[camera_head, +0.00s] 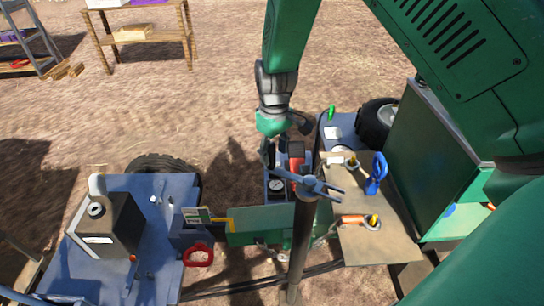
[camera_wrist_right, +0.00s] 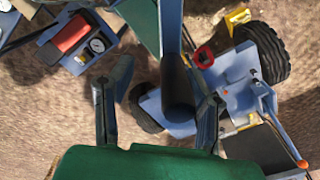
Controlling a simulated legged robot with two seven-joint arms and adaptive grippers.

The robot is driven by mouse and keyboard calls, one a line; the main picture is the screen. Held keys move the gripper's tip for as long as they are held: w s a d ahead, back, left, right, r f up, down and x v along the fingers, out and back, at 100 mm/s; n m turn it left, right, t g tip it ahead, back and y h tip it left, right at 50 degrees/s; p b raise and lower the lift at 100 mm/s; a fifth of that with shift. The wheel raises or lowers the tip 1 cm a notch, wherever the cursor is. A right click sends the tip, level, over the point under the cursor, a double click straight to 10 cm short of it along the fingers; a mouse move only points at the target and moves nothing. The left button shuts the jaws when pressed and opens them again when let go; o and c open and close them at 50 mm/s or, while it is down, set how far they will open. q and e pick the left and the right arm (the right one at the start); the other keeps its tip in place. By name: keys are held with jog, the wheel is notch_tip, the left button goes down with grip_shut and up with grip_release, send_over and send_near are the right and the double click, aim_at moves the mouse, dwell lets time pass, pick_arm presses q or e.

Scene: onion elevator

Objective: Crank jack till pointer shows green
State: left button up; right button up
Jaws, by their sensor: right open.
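The jack's post (camera_head: 303,235) stands upright at the centre of the head view, with a blue-grey crank (camera_head: 318,187) on top. One crank arm reaches back toward my right gripper (camera_head: 277,146). In the right wrist view, my right gripper (camera_wrist_right: 158,115) is open, with a finger on each side of the crank's dark handle (camera_wrist_right: 178,88). I cannot tell whether either finger touches it. A small coloured plate (camera_head: 196,214) with a yellow piece is left of the post. Its reading is too small to tell. My left gripper is out of view.
A white round gauge (camera_head: 276,185) sits by a red block (camera_head: 296,162) behind the crank. A blue trailer (camera_head: 160,240) with a red ring (camera_head: 198,254) lies left. A board with tools (camera_head: 365,240) lies right. A wooden table (camera_head: 150,38) stands far back.

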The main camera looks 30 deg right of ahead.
jog(key=shift+s+a+f, duration=0.15)
jog(key=shift+s+f, duration=0.1)
jog(key=shift+f, duration=0.55)
jog(key=shift+w+a+f, duration=0.1)
jog(key=shift+a+f, duration=0.05)
jog(key=shift+a, duration=0.9)
jog(key=c, duration=0.5)
jog(key=shift+d, duration=0.3)
grip_shut()
jog(key=shift+d+f, duration=0.1)
jog(key=shift+d, duration=0.4)
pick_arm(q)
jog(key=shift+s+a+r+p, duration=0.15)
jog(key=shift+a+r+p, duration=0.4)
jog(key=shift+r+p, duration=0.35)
pick_arm(e)
jog(key=shift+w+d+m, duration=0.2)
jog(key=shift+d+m, duration=0.45)
jog(key=shift+d, duration=0.2)
jog(key=shift+w+d+m, duration=0.2)
jog(key=shift+d+m, duration=0.45)
jog(key=shift+d, duration=0.15)
